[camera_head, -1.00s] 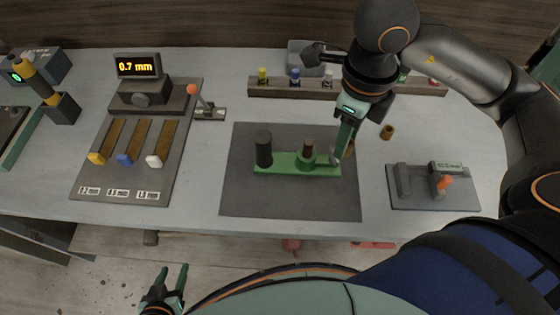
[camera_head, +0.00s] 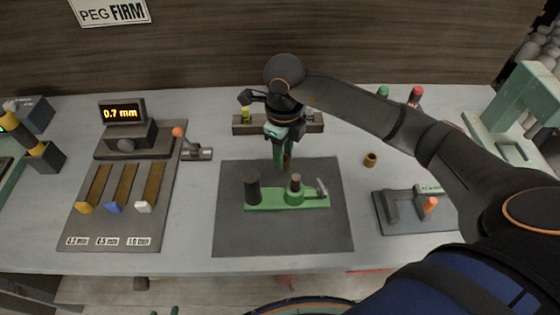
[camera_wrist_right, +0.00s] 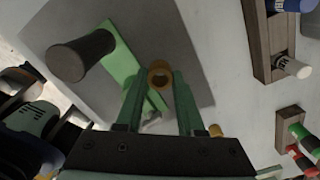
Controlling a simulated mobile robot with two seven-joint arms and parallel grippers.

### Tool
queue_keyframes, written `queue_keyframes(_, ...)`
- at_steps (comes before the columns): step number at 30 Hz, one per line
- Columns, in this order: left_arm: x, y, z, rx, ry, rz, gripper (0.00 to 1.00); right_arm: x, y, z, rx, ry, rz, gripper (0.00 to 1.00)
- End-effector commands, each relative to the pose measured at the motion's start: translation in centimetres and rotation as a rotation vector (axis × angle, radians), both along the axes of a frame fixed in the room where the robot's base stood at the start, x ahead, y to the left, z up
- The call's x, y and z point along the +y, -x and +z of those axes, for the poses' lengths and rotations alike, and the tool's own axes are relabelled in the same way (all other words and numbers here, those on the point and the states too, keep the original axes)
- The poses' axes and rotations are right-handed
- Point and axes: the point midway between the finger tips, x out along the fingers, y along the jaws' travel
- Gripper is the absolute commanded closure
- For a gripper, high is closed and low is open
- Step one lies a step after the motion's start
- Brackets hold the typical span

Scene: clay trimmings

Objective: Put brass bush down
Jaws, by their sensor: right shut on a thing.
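The brass bush (camera_head: 287,161) is between the green fingertips of my right gripper (camera_head: 281,164), above the back part of the dark mat (camera_head: 235,232). In the right wrist view the bush (camera_wrist_right: 160,74) shows as a ring between the tips of my right gripper (camera_wrist_right: 158,82). The green fixture (camera_head: 316,202) lies on the mat just in front, with a dark upright cylinder (camera_head: 252,188), a brown-topped peg (camera_head: 296,182) and a small grey lever (camera_head: 321,187). The bush is apart from the peg. My left gripper (camera_head: 165,311) barely shows at the bottom edge, tips apart.
A second brass bush (camera_head: 370,159) stands to the right on the bare table. A grey stand with an orange knob (camera_head: 430,205) is at the right. A rack (camera_head: 314,124) is behind the gripper. A gauge board (camera_head: 112,216) with a 0.7 mm display (camera_head: 122,112) is at the left.

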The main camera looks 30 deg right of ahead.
Motion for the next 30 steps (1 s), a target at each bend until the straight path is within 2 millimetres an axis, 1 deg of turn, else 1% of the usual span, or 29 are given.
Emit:
queue_keyframes(8,0.0,0.0,0.1,0.000,0.000,0.000,0.50,0.3,-1.2,-1.5,0.001,0.000,0.000,1.00)
queue_keyframes(12,0.0,0.0,0.9,0.000,0.000,0.000,0.50,0.3,-1.0,-3.6,0.004,-0.001,-0.001,1.00)
queue_keyframes(14,0.0,0.0,0.9,0.000,0.000,0.000,0.50,0.2,-1.1,-4.2,0.003,-0.001,0.000,1.00)
queue_keyframes(21,0.0,0.0,0.8,0.000,0.000,0.000,0.50,0.2,-1.1,-4.4,-0.002,-0.001,0.001,1.00)
queue_keyframes(25,0.0,0.0,0.4,0.000,0.000,0.000,0.50,0.2,-1.1,-4.9,-0.002,0.000,0.001,1.00)
queue_keyframes(26,0.0,0.0,0.5,0.000,0.000,0.000,0.50,0.2,-1.1,-4.8,-0.001,-0.001,0.001,0.60)
queue_keyframes(30,0.0,0.0,0.5,0.000,0.000,0.000,0.50,0.2,-1.1,-4.7,-0.001,-0.001,0.000,0.45)
